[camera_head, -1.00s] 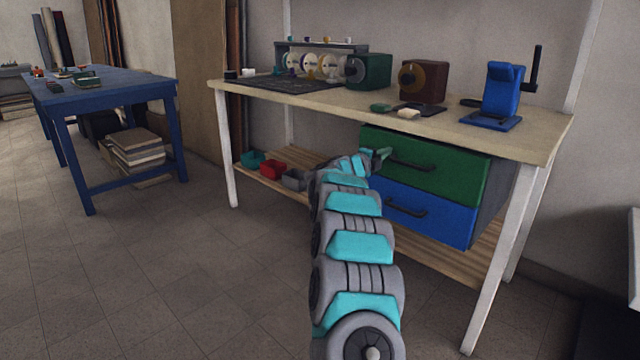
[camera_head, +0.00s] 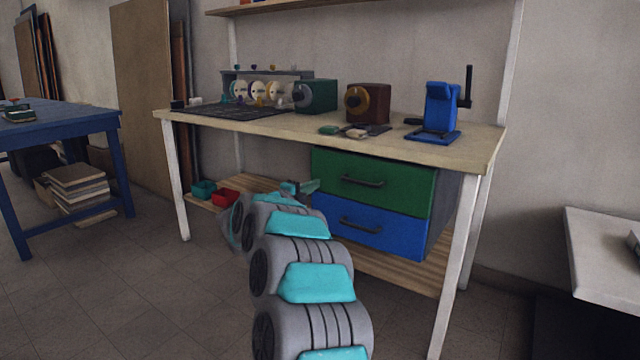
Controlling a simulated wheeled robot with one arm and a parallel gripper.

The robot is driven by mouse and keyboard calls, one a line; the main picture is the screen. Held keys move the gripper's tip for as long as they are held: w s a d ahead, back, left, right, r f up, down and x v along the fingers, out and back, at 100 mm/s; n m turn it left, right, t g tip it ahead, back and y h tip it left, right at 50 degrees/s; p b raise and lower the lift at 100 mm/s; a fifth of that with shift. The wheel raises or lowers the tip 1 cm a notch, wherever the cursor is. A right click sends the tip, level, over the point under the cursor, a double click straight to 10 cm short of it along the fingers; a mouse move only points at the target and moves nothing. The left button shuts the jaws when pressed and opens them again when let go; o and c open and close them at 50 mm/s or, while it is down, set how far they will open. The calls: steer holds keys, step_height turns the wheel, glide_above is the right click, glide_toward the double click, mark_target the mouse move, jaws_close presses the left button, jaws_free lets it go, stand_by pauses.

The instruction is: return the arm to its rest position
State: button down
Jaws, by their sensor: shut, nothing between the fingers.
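My arm, grey with teal covers, reaches forward from the bottom of the head view. My gripper (camera_head: 304,187) is at its far end, small in the picture, just left of the green drawer (camera_head: 375,182) and below the worktop's front edge. It is shut, with nothing seen in it. Whether it touches the drawer front cannot be told. The blue drawer (camera_head: 370,224) sits under the green one, and both look shut. Part of the lower shelf is hidden behind my arm.
The workbench (camera_head: 290,124) carries a green box (camera_head: 317,96), a brown box (camera_head: 367,103) and a blue cranked device (camera_head: 438,112). Red (camera_head: 226,197) and teal (camera_head: 203,189) bins stand on its lower shelf. A blue table (camera_head: 70,118) is at left, a pale table (camera_head: 600,255) at right.

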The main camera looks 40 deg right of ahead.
steer(key=shift+s+a, duration=0.1)
steer(key=shift+a, duration=0.25)
